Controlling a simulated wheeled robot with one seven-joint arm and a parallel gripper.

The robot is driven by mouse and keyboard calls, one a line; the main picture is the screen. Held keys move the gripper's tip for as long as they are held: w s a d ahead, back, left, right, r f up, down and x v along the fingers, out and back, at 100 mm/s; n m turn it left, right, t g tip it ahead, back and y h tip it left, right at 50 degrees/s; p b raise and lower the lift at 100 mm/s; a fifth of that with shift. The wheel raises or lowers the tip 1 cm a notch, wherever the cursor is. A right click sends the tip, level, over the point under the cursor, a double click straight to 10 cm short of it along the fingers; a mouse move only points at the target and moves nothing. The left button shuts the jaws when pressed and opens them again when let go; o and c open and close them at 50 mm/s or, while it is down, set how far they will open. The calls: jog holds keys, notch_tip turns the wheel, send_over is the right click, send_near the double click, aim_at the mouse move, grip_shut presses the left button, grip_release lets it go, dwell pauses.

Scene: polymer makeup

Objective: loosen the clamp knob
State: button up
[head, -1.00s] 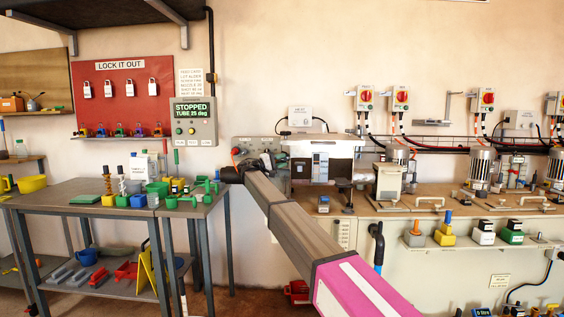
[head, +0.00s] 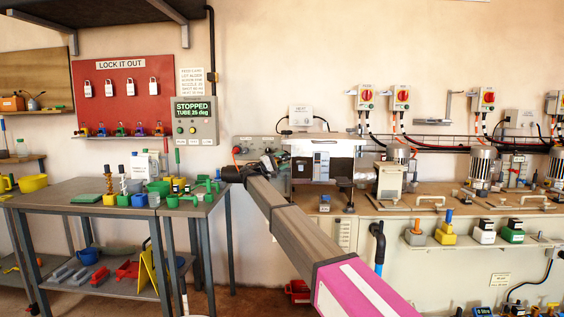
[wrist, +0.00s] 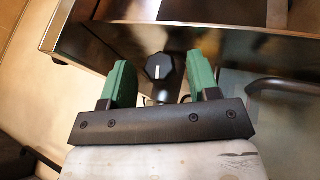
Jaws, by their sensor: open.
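The clamp knob is a black, lobed knob (wrist: 159,66) with a white mark, under the edge of a shiny metal housing (wrist: 200,40) in the wrist view. My gripper (wrist: 162,75) is open, with one green finger on each side of the knob and a gap on both sides. The fingers do not visibly touch it. In the head view my gripper (head: 268,166) is small and dark at the far end of my arm, in front of the machine (head: 322,150) on the bench. The knob cannot be made out there.
The bench (head: 385,207) carries several motors and machines to the right. A display (head: 193,112) reads STOPPED, TUBE 25 deg. A grey table (head: 95,190) with tools and containers stands at left. A dark curved bar (wrist: 280,84) is right of the gripper in the wrist view.

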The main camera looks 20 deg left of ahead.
jog(key=v, duration=1)
jog(key=shift+s+a+f, duration=0.15)
jog(key=shift+s+a, duration=0.05)
jog(key=shift+a, duration=0.05)
notch_tip(320, 180, up, 7)
jog(key=m+g+y, duration=0.2)
jog(key=g+y, duration=0.1)
jog(key=y, duration=0.3)
jog(key=x, duration=1)
jog(key=shift+s+d+f, duration=0.1)
jog(key=shift+s+d, duration=0.1)
jog(key=shift+d, duration=0.2)
jog(key=c, duration=0.9)
